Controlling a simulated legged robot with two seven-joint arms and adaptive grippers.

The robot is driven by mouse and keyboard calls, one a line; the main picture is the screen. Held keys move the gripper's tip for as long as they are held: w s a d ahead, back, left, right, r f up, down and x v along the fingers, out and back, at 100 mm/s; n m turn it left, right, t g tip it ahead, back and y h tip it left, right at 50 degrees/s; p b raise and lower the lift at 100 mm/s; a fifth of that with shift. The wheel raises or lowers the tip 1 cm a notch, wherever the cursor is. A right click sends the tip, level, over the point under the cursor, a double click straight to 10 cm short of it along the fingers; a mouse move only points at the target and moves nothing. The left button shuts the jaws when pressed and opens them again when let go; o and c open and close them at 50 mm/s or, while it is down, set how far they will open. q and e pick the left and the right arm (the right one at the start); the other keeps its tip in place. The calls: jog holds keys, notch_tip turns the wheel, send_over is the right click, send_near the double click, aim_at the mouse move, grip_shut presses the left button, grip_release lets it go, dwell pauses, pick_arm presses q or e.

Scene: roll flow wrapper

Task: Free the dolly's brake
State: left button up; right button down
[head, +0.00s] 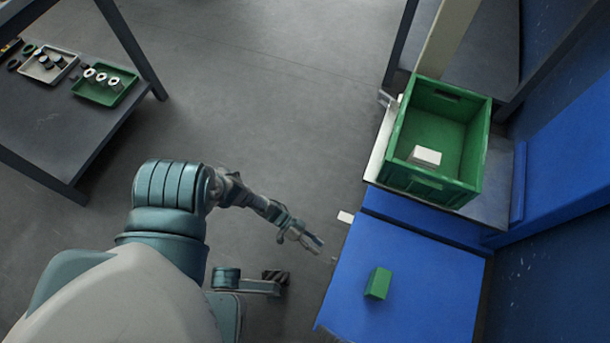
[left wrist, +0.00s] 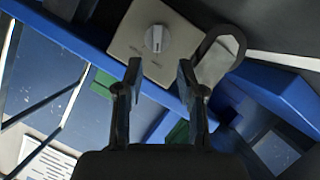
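My left gripper (head: 312,243) hangs over the floor gap just left of the blue surface (head: 400,270) in the head view. In the left wrist view the gripper (left wrist: 160,72) has its two fingers apart, with nothing held between them. Beyond the fingertips is a beige plate with a pale rotary knob (left wrist: 155,39). I cannot tell whether either is the brake. No dolly is clearly identifiable.
A green crate (head: 481,150) holding a white box (head: 427,155) stands at the back right. A green block (head: 378,283) lies on the blue surface. A dark table (head: 60,130) with trays stands at the left. Grey floor (head: 270,90) between is clear.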

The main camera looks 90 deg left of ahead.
pick_arm(q)
jog(key=v, duration=0.5)
jog(key=shift+s+a, duration=0.1)
jog(key=shift+s, duration=0.05)
dwell(0.3)
